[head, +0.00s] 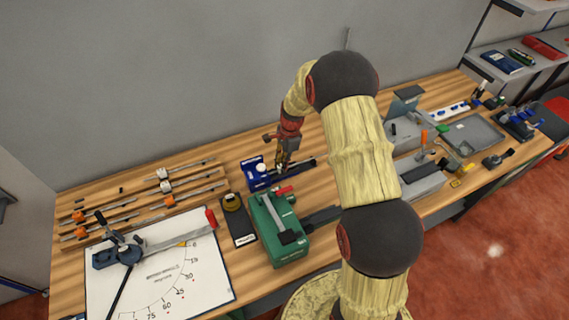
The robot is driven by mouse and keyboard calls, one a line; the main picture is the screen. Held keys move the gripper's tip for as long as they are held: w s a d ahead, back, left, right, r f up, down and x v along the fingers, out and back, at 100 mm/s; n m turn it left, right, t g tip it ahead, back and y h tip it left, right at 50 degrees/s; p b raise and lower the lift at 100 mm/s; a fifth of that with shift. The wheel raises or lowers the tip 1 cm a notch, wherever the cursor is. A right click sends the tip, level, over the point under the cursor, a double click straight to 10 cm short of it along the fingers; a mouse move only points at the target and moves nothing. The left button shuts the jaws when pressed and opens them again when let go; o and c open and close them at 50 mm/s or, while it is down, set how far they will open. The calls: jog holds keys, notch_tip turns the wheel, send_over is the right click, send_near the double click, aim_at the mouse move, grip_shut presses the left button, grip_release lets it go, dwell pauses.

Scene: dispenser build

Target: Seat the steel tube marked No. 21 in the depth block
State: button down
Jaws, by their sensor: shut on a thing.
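My gripper (282,162) points down over the blue tool at the back middle of the bench. It is shut on a slim thing that looks like the steel tube, but the number cannot be read and the fingers hide most of it. A blue block (254,173) with a white face stands just left of my gripper and looks like the depth block. A dark bar (302,166) runs to the right from it. I cannot tell whether the held thing touches the block or is inside it.
A green machine (273,231) with a red-ended lever stands close in front. A black plate (238,219) lies left of it. Rods with orange clamps (80,225) and a white angle board (160,275) fill the left. Grey boxes (422,181) and a tray (473,135) stand right.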

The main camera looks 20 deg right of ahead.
jog(key=shift+a, duration=0.3)
jog(key=shift+a, duration=0.35)
jog(key=shift+a, duration=0.3)
jog(key=shift+a, duration=0.15)
jog(key=c, duration=1.7)
grip_release()
jog(key=shift+o, duration=0.7)
jog(key=shift+o, duration=1.1)
jog(key=shift+r, duration=0.15)
